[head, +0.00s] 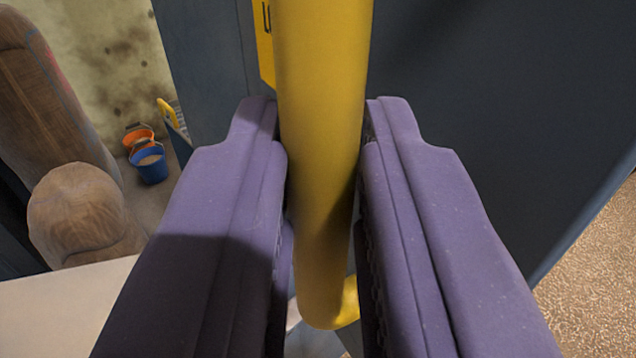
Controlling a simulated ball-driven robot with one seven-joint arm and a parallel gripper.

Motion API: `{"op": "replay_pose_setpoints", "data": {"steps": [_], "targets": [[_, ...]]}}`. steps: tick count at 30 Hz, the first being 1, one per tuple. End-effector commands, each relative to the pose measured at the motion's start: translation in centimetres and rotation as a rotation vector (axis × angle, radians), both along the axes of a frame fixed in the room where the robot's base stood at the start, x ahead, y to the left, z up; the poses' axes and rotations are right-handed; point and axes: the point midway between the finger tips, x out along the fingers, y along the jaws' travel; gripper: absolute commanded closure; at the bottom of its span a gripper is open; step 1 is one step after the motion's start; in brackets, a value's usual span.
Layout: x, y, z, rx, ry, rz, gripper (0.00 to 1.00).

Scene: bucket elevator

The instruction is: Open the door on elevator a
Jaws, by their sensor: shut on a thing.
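A yellow bar handle (322,100) runs from the top of the head view down between my purple fingers. My gripper (322,170) is shut on the handle, with one finger on each side of it. Behind it is a dark blue-grey panel (480,90), which looks like the elevator door. A narrower grey panel (205,60) stands left of the handle. My fingers hide part of both panels. The handle's lower end curves toward a yellow mount (348,300). I cannot read which elevator this is.
An orange bucket (138,133) and a blue bucket (150,165) stand on the floor at left, near a stained wall (115,55). Large brown rounded objects (75,215) are at far left. A pale flat surface (65,310) lies lower left. Speckled brown ground (595,275) is clear at lower right.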

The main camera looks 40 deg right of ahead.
Motion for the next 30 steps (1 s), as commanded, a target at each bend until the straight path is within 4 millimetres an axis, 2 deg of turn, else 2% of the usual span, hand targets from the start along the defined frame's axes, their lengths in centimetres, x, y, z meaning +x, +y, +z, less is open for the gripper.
{"op": "replay_pose_setpoints", "data": {"steps": [1,6,7,9,19,30], "targets": [[0.4,-0.4,0.5,-0.001,-0.011,-0.006,1.00],[0.5,-0.5,0.5,-0.001,-0.011,-0.006,1.00],[0.5,-0.5,0.5,-0.001,-0.012,-0.007,0.78],[0.4,-0.5,0.5,-0.001,-0.011,-0.006,0.62],[-0.3,0.3,0.3,0.000,-0.005,-0.002,0.62],[-4.7,4.2,0.3,0.000,-0.006,-0.007,0.62]]}}
